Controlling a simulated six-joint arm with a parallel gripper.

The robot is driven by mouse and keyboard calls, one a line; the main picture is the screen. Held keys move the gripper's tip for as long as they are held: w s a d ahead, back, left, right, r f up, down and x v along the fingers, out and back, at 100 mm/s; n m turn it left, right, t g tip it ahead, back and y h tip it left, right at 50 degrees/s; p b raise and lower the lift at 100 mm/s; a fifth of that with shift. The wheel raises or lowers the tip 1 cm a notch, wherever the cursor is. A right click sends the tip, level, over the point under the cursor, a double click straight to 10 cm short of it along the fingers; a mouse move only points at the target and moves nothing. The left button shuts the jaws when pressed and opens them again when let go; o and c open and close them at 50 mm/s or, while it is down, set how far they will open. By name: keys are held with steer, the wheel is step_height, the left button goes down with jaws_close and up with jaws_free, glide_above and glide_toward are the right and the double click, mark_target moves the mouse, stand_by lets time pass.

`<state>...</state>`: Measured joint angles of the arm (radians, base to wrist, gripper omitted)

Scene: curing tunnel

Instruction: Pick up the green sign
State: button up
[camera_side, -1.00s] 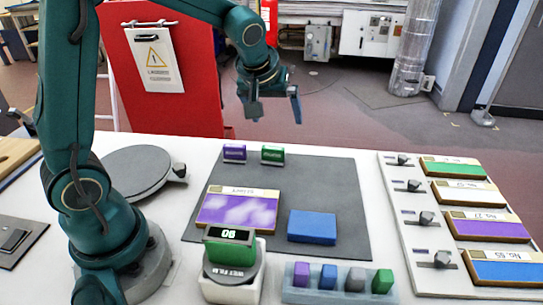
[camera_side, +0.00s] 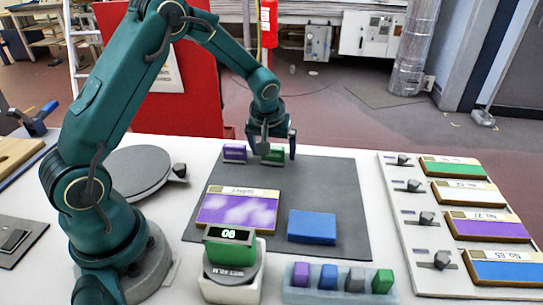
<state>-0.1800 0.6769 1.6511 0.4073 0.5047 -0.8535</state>
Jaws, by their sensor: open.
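The green sign (camera_side: 272,157) is a small block with a pale label on its front. It stands at the back of the dark grey mat (camera_side: 338,200), just right of a matching purple sign (camera_side: 234,153). My gripper (camera_side: 278,152) is open and lowered over the green sign, with one finger in front of its upper part and the other to its right. Whether the fingers touch it I cannot tell.
On the mat lie a purple labelled panel (camera_side: 238,210) and a blue block (camera_side: 312,226). In front stand a green-framed gauge (camera_side: 230,235) and a tray (camera_side: 340,297) of several small coloured blocks. A rack of coloured panels (camera_side: 408,225) is at the right.

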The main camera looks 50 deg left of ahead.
steer(key=shift+c, duration=0.3)
steer(key=c, duration=1.3)
steer(key=shift+r, duration=0.1)
